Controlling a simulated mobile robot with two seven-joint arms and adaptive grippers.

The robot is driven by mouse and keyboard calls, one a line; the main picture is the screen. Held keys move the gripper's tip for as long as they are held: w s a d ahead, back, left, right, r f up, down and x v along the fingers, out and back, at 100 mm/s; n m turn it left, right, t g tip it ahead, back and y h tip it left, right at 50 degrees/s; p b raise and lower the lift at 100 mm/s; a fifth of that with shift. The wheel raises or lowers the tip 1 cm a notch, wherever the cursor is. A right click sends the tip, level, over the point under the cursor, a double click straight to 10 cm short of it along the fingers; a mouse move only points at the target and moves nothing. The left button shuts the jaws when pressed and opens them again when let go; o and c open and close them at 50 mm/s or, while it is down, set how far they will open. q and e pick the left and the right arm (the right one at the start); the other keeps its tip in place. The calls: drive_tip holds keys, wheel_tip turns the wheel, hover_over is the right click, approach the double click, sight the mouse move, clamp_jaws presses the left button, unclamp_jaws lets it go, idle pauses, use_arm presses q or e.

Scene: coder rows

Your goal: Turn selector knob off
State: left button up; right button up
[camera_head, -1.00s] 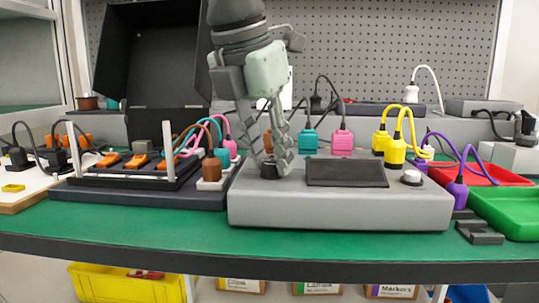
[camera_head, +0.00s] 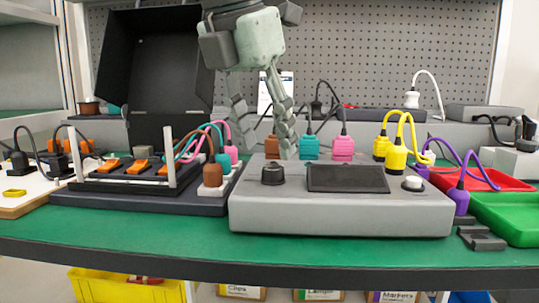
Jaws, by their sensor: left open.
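The black selector knob (camera_head: 273,173) stands on the top left of a grey control box (camera_head: 340,213), left of the box's dark panel. My left gripper (camera_head: 268,143) is above and behind the knob in the picture, fingers pointing down and spread wide. It holds nothing, and the knob is fully in view and clear of the fingers. Which way the knob points is too small to tell. My right gripper does not show.
A white button (camera_head: 413,182) sits on the box's right. Brown, teal, pink and yellow plugs (camera_head: 396,158) stand behind it. A power strip rack (camera_head: 130,172) with orange switches is at left. Red (camera_head: 480,175) and green trays (camera_head: 510,215) are at right. The green mat's front is clear.

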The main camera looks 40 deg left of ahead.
use_arm(q)
drive_tip(key=v, duration=0.7)
drive_tip(key=shift+r, duration=0.35)
drive_tip(key=shift+s, duration=0.15)
